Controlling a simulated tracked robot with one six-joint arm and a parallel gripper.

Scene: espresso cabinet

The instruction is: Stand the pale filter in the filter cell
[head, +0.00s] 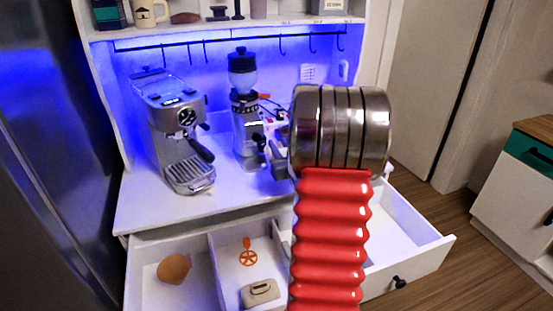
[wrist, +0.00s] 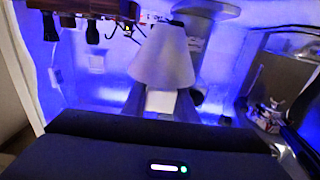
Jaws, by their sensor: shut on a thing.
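The pale filter (wrist: 163,56) is a whitish cone in the middle of the wrist view, its wide end toward the bottom of the picture. My gripper (wrist: 165,100) is shut on it at the wide end; the fingertips are partly hidden. In the head view my red and metal arm hides the filter and most of the gripper. The open drawer (head: 178,236) below the counter is split into compartments. I cannot tell which one is the filter cell; the right part is largely hidden by my arm.
The left compartment holds a tan rounded thing (head: 174,268). The middle one holds an orange tool (head: 248,255) and a beige box (head: 260,291). An espresso machine (head: 172,125) and a grinder (head: 247,110) stand on the counter (head: 150,212). A shelf with hooks is above.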

